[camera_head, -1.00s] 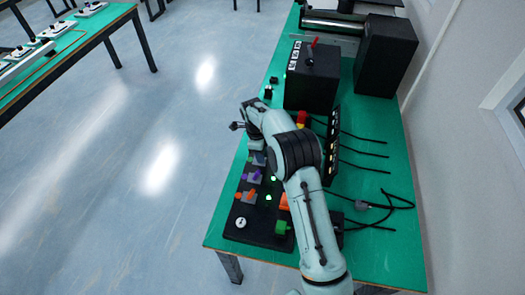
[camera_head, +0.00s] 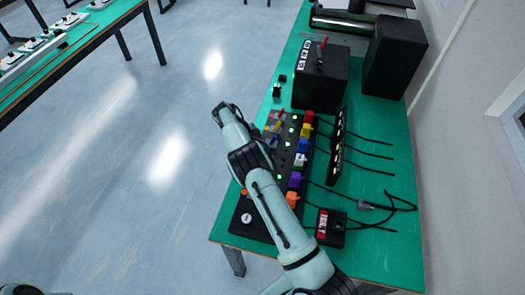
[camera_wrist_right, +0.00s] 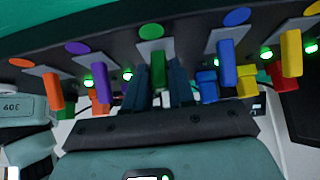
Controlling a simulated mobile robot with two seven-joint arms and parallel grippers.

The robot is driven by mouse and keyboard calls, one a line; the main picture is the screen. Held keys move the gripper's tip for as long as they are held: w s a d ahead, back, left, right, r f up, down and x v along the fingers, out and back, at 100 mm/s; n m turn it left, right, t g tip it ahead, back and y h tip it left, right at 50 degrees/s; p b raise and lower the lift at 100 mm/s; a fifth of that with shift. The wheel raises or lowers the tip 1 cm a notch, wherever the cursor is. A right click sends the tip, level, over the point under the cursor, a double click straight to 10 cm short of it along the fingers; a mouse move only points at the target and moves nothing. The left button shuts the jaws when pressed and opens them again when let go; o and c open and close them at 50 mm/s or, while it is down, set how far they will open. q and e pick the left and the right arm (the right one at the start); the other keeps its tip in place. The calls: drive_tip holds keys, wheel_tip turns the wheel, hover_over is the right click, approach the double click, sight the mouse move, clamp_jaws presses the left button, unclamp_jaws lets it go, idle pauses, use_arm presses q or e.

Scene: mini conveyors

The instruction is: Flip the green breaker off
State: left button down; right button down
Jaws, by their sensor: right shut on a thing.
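In the wrist view the green breaker (camera_wrist_right: 157,72) stands upright on its grey mount, below a green dot on the black panel (camera_wrist_right: 110,48). The two dark fingers of my right gripper (camera_wrist_right: 160,80) are on either side of it, shut on the handle. In the head view my right arm reaches over the black breaker panel (camera_head: 250,226) and hides the gripper and the green breaker. My left gripper is out of view.
Orange (camera_wrist_right: 54,92), purple (camera_wrist_right: 100,90), blue (camera_wrist_right: 227,63) and yellow (camera_wrist_right: 291,52) breakers flank the green one, with green lamps lit between them. A red-labelled box (camera_head: 330,226) and cables lie on the green table (camera_head: 385,215). A black box (camera_head: 320,85) stands behind.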

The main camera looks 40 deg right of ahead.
idle(0.3)
drive_tip(key=c, duration=1)
unclamp_jaws()
drive_tip(key=shift+c, duration=0.2)
drive_tip(key=shift+r, duration=0.15)
